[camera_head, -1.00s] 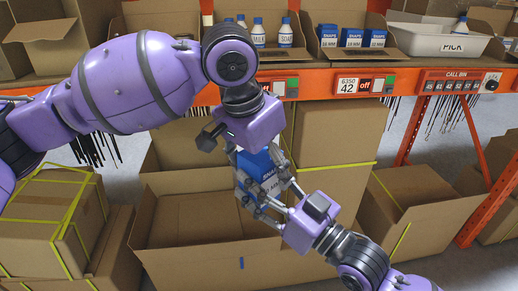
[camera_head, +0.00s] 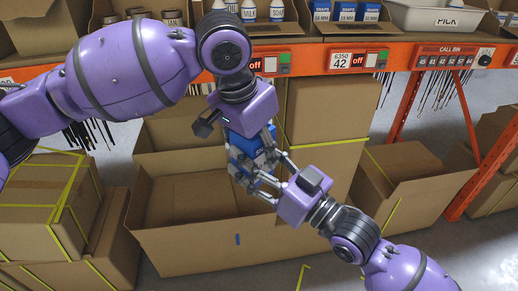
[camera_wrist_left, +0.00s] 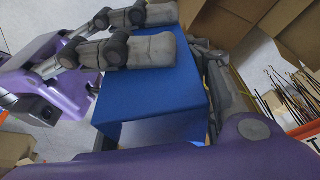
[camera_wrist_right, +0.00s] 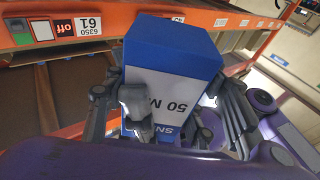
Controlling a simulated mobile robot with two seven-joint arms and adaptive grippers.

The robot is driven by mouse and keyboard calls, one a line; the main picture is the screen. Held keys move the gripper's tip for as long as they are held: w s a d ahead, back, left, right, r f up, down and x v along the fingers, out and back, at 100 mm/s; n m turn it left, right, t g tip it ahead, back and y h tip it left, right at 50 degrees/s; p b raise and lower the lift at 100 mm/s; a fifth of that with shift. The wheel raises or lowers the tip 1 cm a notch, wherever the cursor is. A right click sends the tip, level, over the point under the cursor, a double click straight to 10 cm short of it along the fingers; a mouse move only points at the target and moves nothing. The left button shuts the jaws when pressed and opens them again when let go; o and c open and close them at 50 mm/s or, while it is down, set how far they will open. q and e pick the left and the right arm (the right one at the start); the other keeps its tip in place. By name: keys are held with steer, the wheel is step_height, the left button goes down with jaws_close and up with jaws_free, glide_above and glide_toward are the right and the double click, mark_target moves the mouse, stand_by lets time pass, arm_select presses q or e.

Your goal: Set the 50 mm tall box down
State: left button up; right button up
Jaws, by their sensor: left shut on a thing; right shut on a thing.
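The 50 mm tall box (camera_head: 250,146) is blue with a white label band; the right wrist view shows "50 M" on its label (camera_wrist_right: 168,95). Both grippers are shut on it, above the large open carton. My left gripper (camera_head: 242,165) comes from above; its grey fingers lie across the blue face in the left wrist view (camera_wrist_left: 135,50). My right gripper (camera_head: 262,178) holds it from the lower right, with fingers on both sides in the right wrist view (camera_wrist_right: 180,110). Fingers hide much of the box in the head view.
The large open carton (camera_head: 200,252) below looks empty where visible. Taped cartons (camera_head: 45,205) stand left, and another open carton (camera_head: 425,195) stands right. The orange shelf beam (camera_head: 310,62) runs behind, with bottles (camera_head: 248,12) and blue boxes (camera_head: 345,11) above. A white pick tray (camera_head: 430,17) sits upper right.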

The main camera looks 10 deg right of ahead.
steer(key=o, duration=1.2)
